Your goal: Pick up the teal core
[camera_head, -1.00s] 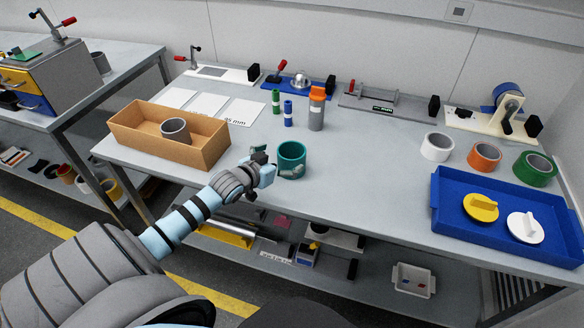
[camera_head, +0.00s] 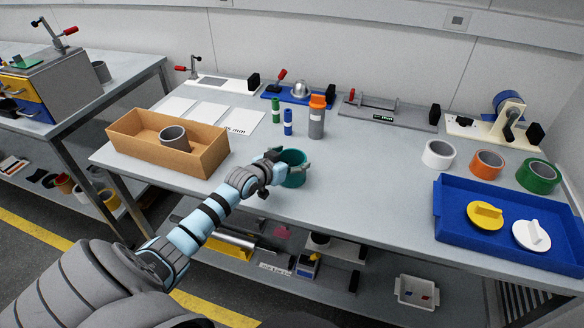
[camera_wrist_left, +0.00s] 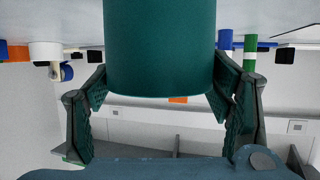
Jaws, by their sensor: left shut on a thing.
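The teal core (camera_head: 294,172) is a short hollow cylinder standing near the front edge of the workbench. My left gripper (camera_head: 288,166) is shut on it, with its fingers around the sides. In the left wrist view the teal core (camera_wrist_left: 160,45) fills the top middle, between the two dark finger pads of the left gripper (camera_wrist_left: 160,100). The head view does not clearly show whether the core touches the bench. My right gripper is not in view.
A cardboard box (camera_head: 200,162) with a grey core (camera_head: 175,138) inside stands to the left. White, orange and green rolls (camera_head: 487,163) and a blue tray (camera_head: 460,235) with two lids are at the right. Markers (camera_head: 288,121) and a grey bottle (camera_head: 316,122) stand behind.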

